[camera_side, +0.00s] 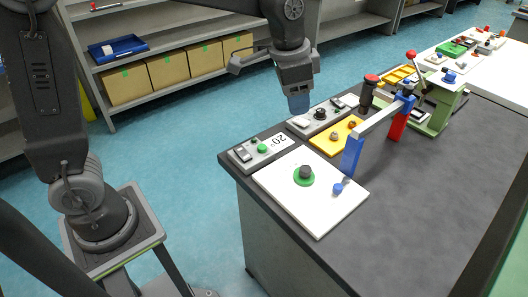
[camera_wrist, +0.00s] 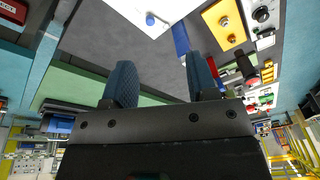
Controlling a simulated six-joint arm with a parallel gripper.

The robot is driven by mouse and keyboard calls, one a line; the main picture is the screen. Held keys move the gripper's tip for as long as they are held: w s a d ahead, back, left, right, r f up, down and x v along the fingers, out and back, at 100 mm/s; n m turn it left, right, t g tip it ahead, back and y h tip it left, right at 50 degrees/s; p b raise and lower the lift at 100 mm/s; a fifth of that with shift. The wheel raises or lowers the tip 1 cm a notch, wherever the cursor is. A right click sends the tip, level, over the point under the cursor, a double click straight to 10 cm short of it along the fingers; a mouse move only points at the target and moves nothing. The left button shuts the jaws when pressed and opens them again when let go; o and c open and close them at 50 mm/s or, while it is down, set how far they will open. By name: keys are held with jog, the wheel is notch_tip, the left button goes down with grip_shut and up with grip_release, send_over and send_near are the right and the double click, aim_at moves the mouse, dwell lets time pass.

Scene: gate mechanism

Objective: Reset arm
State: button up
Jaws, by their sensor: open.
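My gripper (camera_side: 299,104) hangs above the back edge of the dark bench in the side view, pointing down. In the wrist view its two blue fingers (camera_wrist: 163,78) are apart with nothing held between them. The gate mechanism has a pale grey bar (camera_side: 379,119) running from a blue post (camera_side: 352,157) to a red post (camera_side: 397,124). The blue post also shows in the wrist view (camera_wrist: 181,38). My gripper is apart from the gate, to its left in the side view.
A white board (camera_side: 318,214) with a green disc, a dark knob and a blue knob (camera_side: 338,188) lies in front. A switch box (camera_side: 262,149), a yellow plate (camera_side: 337,137) and a red-topped dark post (camera_side: 368,91) stand nearby. The bench's right part (camera_side: 440,190) is clear.

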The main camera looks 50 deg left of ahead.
jog(key=s+a+n+t, duration=0.1)
jog(key=s+a+n, duration=0.2)
jog(key=s, duration=0.7)
jog(key=s+a+n+t, duration=0.2)
jog(key=s+a+n, duration=0.1)
jog(key=s, duration=0.7)
jog(key=shift+a, duration=0.7)
